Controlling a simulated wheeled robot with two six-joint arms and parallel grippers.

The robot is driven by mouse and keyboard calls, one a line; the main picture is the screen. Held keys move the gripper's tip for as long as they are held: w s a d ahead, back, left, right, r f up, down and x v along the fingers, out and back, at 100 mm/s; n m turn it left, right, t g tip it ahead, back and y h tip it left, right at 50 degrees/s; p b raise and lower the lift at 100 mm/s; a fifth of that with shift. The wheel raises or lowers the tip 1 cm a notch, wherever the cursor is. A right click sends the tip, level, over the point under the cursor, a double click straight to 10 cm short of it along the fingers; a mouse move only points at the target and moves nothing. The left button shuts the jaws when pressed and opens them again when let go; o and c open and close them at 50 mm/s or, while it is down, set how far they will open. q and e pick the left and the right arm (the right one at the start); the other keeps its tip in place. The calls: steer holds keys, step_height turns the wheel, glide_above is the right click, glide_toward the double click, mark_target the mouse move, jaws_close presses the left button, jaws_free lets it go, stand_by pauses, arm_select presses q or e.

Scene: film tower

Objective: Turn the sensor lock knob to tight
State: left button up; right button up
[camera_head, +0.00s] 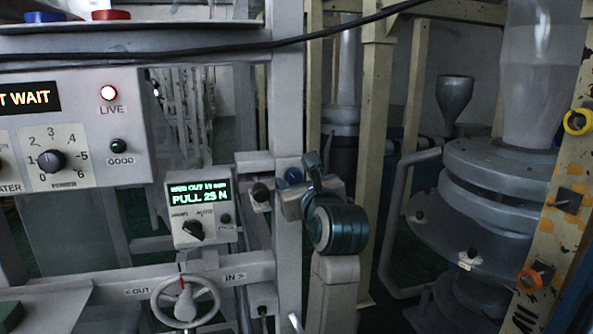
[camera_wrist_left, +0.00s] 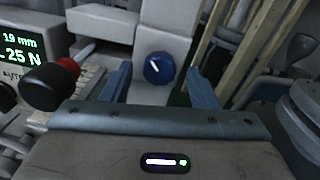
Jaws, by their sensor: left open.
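A round blue knob (camera_wrist_left: 158,68) with a white pointer line sits on a pale grey block in the left wrist view. The line tilts toward the upper left; no tight or loose marking is readable beside it. The blue knob also shows in the head view (camera_head: 293,175), on the grey upright. My left gripper (camera_head: 303,178) is open and points at this knob. In the wrist view its two blue-grey fingers stand either side of the knob, apart from it, with nothing between them. My right gripper is not in view.
A black knob (camera_wrist_left: 50,88) with a red collar sticks out left of the fingers. A display box (camera_head: 201,207) reads "PULL 25 N". A handwheel (camera_head: 186,301) is below it. Cream posts and a round grey machine (camera_head: 500,190) stand to the right.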

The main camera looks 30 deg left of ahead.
arm_select(q)
steer(key=shift+w+a, duration=0.25)
steer(key=shift+a, duration=0.15)
steer(key=c, duration=1)
